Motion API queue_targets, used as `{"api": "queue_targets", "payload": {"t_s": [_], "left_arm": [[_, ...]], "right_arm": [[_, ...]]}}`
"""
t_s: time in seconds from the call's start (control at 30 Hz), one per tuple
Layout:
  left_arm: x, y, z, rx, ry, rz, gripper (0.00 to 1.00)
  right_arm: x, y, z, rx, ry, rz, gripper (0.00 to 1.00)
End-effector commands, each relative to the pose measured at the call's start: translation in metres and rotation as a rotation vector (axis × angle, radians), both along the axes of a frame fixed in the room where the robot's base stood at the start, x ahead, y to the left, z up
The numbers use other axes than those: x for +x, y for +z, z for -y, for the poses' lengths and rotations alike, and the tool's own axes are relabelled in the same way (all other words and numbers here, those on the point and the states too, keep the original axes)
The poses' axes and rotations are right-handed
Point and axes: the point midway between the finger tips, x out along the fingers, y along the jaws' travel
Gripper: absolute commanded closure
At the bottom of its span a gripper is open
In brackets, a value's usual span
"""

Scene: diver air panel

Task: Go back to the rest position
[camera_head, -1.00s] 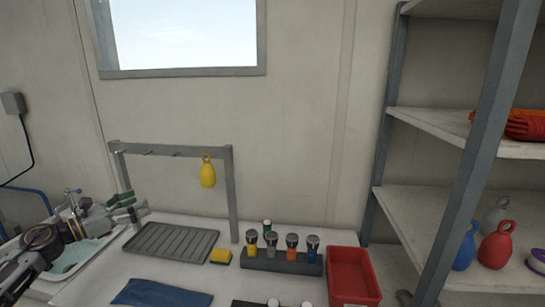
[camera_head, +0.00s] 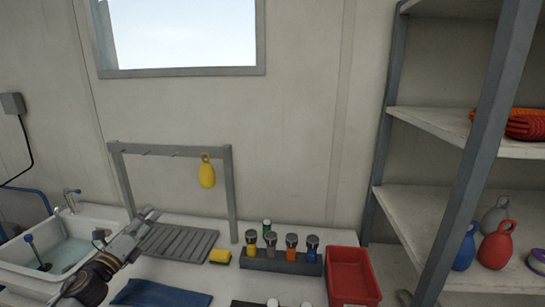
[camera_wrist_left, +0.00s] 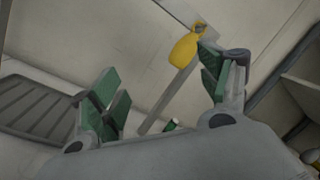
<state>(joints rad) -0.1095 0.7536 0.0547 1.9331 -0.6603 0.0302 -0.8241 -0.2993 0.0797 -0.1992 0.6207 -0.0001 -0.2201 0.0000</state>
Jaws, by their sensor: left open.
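My left gripper (camera_head: 150,218) is in the head view at the left, above the table between the sink and the grey ribbed drain tray (camera_head: 186,243). In the left wrist view its green-padded fingers (camera_wrist_left: 165,88) are spread apart with nothing between them. A yellow bottle-shaped weight (camera_head: 207,174) hangs from the grey rack (camera_head: 231,195) behind the tray; it also shows in the left wrist view (camera_wrist_left: 185,49), beyond the fingers. My right gripper is in neither view.
A white sink (camera_head: 20,263) with water stands at the left. A yellow sponge (camera_head: 220,256), blue cloth (camera_head: 160,293), grey holder with several capped cylinders (camera_head: 280,262) and red bin (camera_head: 353,275) are on the table. Shelving (camera_head: 430,205) with red and blue bottles stands at right.

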Motion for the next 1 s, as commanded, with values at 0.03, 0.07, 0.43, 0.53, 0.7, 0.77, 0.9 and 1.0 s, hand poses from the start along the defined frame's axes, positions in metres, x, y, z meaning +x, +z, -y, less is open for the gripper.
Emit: {"api": "queue_targets", "payload": {"t_s": [0.03,0.07,0.43,0.53,0.7,0.77,0.9,1.0], "left_arm": [[-0.003,-0.008,0.002,-0.068,0.022,-0.024,0.23],[-0.005,-0.013,0.003,-0.106,0.037,-0.038,0.23],[-0.035,-0.078,0.009,-0.584,0.232,-0.234,0.23],[-0.047,-0.097,0.012,-0.707,0.290,-0.292,0.23],[-0.072,-0.133,0.021,-0.914,0.396,-0.397,0.23],[-0.082,-0.145,0.025,-0.983,0.435,-0.434,0.23],[-0.108,-0.174,0.036,-1.143,0.532,-0.525,0.23],[-0.128,-0.192,0.047,-1.250,0.603,-0.592,0.23]], "right_arm": [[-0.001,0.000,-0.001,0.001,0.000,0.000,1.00],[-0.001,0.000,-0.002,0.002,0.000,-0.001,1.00],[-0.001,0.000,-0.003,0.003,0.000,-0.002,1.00],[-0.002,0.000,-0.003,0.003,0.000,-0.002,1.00],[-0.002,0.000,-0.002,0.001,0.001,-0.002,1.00],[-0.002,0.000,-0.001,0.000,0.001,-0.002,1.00],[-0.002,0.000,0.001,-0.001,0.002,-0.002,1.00],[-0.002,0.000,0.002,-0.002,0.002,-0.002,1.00]]}}
